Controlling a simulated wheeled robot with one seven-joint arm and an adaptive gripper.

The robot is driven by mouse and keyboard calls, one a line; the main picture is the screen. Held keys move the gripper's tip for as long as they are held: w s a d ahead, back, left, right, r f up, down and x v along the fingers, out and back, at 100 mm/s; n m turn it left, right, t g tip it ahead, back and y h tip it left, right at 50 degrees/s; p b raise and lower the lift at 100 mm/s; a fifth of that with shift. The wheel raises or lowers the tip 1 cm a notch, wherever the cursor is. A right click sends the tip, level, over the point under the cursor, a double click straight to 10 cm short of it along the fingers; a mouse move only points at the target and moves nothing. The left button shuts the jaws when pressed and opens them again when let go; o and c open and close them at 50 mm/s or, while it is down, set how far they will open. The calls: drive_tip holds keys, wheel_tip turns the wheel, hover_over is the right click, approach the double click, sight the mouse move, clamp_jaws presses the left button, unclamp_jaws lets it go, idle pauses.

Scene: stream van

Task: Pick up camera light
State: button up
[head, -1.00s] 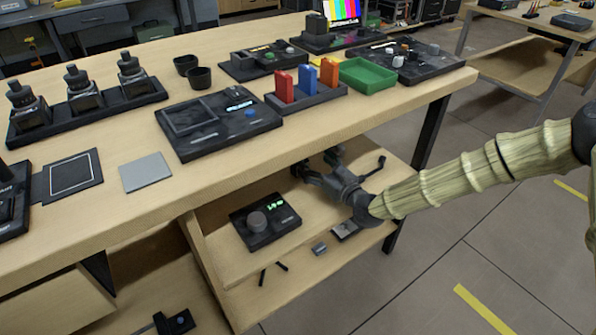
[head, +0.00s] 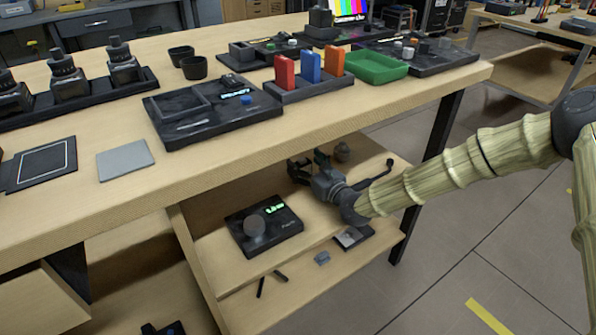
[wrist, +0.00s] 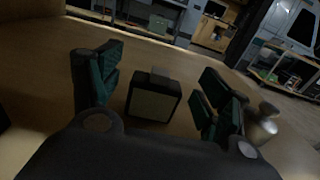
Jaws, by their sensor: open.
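A small boxy light with a pale front panel (wrist: 153,104) and a dark frame stands upright on the wooden surface in the wrist view. I take it to be the camera light. My gripper (wrist: 156,93) is open, with one dark green-padded finger on each side of it. Gaps show between the light and both fingers, so it is not gripped. In the head view, my gripper (head: 312,165) reaches in over the lower shelf, under the tabletop. The light cannot be made out there; the gripper and tabletop probably hide it.
A small rounded metallic object (wrist: 263,125) stands just beyond the right finger. The tabletop edge (head: 250,160) overhangs my gripper.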

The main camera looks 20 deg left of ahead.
drive_tip(key=shift+w+a, duration=0.4)
drive_tip(key=shift+c, duration=0.4)
drive_tip(key=c, duration=1)
drive_tip(key=shift+c, duration=0.5)
drive_tip(key=shift+r, duration=0.15)
